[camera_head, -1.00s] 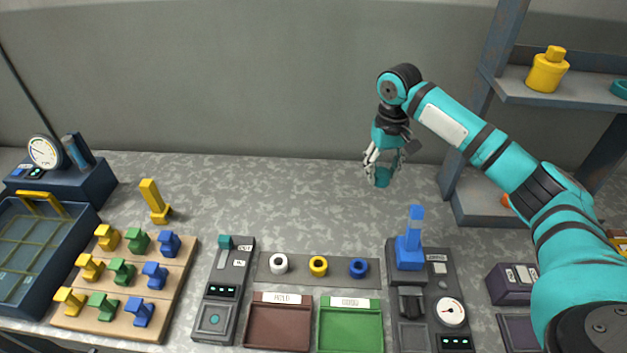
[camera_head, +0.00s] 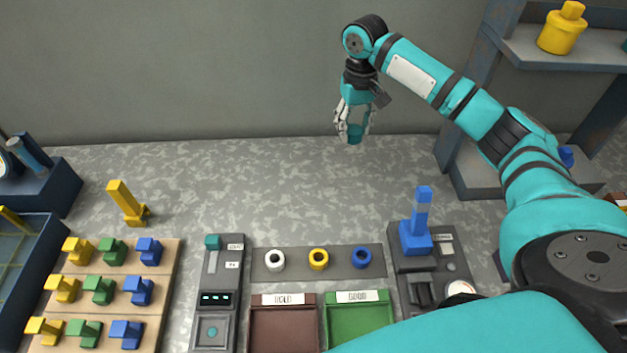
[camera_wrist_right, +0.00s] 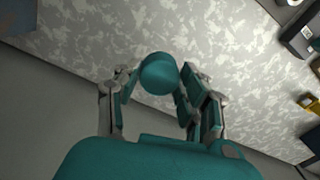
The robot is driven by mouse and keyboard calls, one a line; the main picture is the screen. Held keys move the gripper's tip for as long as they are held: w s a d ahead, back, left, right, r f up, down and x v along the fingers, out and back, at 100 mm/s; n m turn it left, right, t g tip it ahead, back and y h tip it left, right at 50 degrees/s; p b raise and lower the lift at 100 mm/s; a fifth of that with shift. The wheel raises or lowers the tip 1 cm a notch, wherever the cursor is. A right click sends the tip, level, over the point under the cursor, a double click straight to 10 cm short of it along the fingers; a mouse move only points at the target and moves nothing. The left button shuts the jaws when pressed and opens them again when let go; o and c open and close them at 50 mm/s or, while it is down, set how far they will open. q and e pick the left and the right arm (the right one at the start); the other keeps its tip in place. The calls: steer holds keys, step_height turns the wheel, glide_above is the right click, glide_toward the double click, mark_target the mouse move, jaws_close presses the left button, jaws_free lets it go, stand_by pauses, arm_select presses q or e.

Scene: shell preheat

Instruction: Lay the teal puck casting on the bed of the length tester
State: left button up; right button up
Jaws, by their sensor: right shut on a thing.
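The teal puck casting (camera_head: 355,138) is a short round piece between the fingers of my right gripper (camera_head: 355,130), held above the back of the bench. In the right wrist view the puck (camera_wrist_right: 159,74) sits between the fingertips of the right gripper (camera_wrist_right: 155,85), one round face showing. Two testers stand on the bench: a narrow grey one (camera_head: 227,265) with a teal slider knob and green-lit display, and a wider one (camera_head: 440,268) with a blue post and round dial. Their labels are too small for me to tell which measures length. My left gripper is not in view.
Between the testers are a strip (camera_head: 291,260) with white, yellow and blue rings, a brown tray (camera_head: 283,330) and a green tray (camera_head: 358,325). A wooden rack (camera_head: 160,300) holds coloured pieces at left. Shelving (camera_head: 515,50) stands at right. The bench's back middle is clear.

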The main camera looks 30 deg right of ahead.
steer(key=shift+s+f+b, duration=0.1)
steer(key=shift+f+b, duration=0.2)
steer(key=shift+f, duration=0.3)
steer(key=b, duration=0.7)
glide_above(347, 186)
step_height(347, 186, down, 7)
step_height(347, 186, down, 10)
steer(key=shift+r+p, duration=0.1)
steer(key=shift+p, duration=0.35)
steer(key=shift+a, duration=0.1)
steer(key=o, duration=1.2)
steer(key=shift+o, duration=0.2)
